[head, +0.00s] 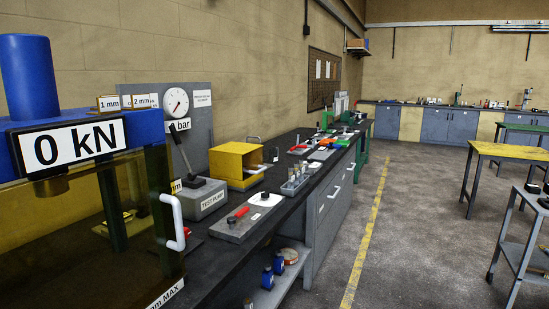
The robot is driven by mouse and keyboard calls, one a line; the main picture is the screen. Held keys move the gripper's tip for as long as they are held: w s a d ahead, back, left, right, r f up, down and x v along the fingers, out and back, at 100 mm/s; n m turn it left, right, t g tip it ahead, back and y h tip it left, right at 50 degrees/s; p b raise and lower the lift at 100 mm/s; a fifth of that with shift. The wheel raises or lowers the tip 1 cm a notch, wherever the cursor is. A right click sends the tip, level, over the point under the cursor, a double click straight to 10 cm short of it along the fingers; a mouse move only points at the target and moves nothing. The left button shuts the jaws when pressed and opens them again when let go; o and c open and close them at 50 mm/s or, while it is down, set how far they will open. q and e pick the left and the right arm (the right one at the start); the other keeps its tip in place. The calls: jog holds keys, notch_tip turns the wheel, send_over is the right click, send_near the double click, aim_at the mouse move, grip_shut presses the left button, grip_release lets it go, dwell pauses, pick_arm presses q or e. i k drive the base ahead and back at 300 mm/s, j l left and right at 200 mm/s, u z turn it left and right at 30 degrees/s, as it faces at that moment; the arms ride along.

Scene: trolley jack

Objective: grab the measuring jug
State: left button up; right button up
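I cannot make out a measuring jug anywhere in the head view. The far benches show only small objects, too small to tell apart. Neither of my grippers is in view.
A blue press (68,140) with a "0 kN" sign and tinted guard fills the left foreground. A long dark bench along the wall holds a test pump (203,200), a yellow box (237,164) and grey trays. A trolley (523,229) stands right. The middle floor is clear.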

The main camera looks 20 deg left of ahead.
aim_at(273, 151)
jog(key=i+l+z, duration=0.3)
jog(key=i, duration=1)
jog(key=i+l+z, duration=0.25)
jog(key=i, duration=1.05)
jog(key=j, duration=0.1)
